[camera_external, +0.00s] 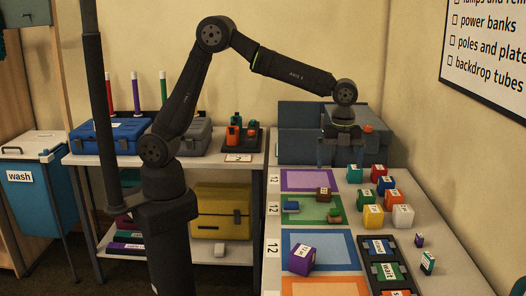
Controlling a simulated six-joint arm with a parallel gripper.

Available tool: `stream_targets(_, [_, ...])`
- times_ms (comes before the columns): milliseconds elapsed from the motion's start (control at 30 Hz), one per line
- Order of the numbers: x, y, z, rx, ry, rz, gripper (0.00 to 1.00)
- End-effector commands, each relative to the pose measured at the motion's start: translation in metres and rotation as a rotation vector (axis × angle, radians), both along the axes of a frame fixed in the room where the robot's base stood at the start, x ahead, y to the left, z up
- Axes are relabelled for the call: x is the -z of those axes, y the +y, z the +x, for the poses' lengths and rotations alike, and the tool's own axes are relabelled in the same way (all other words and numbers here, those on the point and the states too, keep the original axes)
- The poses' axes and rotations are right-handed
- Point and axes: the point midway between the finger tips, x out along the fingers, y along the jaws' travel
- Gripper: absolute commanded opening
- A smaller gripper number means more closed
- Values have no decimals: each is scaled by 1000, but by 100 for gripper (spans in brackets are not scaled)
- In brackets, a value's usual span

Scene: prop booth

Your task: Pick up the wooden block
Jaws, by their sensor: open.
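My gripper (340,161) hangs over the far part of the right-hand table, pointing down with its jaws apart and nothing seen between them. A small brown block (323,194), which may be the wooden block, sits at the far edge of the green mat (308,218), below and slightly left of my gripper. At this size I cannot tell whether it is wood. A green piece (335,202) with a brown part lies near it, at the mat's right side. A small blue piece (291,206) lies at the mat's left.
Several coloured cubes, including a yellow one (373,216) and a white one (402,216), stand right of the mats. A purple cube (302,260) sits on the blue-bordered mat (342,255). A dark tray (367,248) is at front right. Blue-grey cases (300,130) stand behind.

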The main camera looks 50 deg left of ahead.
Motion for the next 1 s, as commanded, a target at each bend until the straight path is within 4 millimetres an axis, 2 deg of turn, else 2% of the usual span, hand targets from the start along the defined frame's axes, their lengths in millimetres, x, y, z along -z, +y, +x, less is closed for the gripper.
stream_targets(333, [0,0,0,0,0,0,100])
stream_targets(367, [0,0,0,0,0,0,96])
stream_targets(500, [0,0,0,0,0,0,69])
stream_targets(533, [0,0,0,0,0,0,65])
stream_targets(767, [1,0,0,-1,0,0,65])
stream_targets(1000, [18,3,-7,-61,1,1,65])
